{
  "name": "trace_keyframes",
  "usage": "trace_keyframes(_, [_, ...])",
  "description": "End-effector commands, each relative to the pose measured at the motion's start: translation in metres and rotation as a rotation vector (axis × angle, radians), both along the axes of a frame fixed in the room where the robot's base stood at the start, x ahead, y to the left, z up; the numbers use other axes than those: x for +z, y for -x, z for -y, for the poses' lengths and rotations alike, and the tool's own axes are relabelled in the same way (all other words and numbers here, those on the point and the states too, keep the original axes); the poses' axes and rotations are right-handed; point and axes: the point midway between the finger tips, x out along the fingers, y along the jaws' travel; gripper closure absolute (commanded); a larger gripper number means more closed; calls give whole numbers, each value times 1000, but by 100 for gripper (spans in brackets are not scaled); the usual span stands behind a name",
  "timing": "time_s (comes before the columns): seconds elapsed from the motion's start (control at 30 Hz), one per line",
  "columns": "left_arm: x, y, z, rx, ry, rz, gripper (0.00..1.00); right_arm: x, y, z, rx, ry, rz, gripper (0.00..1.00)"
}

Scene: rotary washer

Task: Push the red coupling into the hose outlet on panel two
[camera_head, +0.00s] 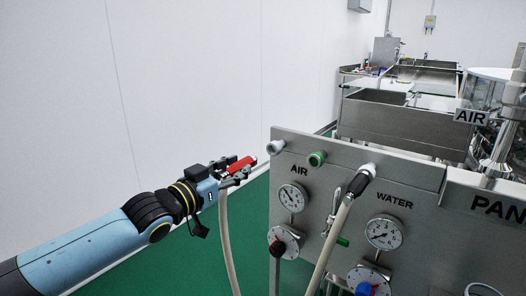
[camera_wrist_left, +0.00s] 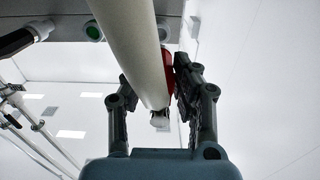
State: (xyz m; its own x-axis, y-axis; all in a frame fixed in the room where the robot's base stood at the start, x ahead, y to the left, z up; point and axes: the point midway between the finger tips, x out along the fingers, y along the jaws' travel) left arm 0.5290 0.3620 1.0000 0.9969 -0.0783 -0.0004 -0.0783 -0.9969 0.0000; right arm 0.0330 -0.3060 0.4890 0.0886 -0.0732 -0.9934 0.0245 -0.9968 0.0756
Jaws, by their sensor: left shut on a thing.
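My left gripper (camera_head: 232,172) is shut on the red coupling (camera_head: 243,164), left of the steel panel (camera_head: 335,165) and apart from it. The coupling is tilted, with its free end pointing up and right toward the panel's top. A pale hose (camera_head: 227,235) hangs from it. In the left wrist view the hose (camera_wrist_left: 133,45) crosses between the fingers and hides much of the red coupling (camera_wrist_left: 168,72). Along the panel's top are a white outlet (camera_head: 277,147), a green-ringed outlet (camera_head: 317,158) and a white outlet (camera_head: 369,168). My right gripper is not in view.
A black coupling (camera_head: 359,184) with its own hose (camera_head: 329,245) sits at the rightmost outlet. A lettered sign at right is cut off at "PAN". Open green floor lies left of the panel.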

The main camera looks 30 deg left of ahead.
Motion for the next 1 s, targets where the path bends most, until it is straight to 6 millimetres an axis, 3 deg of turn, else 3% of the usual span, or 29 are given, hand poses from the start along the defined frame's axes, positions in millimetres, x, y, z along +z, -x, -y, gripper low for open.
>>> trace_keyframes(0.27, [-1, 0, 2, -1, 1, 2, 100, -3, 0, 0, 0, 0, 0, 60])
trace_keyframes(0.8, [-2, 2, 36, -1, 0, 3, 100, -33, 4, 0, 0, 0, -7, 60])
trace_keyframes(1.0, [0, 3, 40, 0, 1, 1, 100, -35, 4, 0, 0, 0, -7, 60])
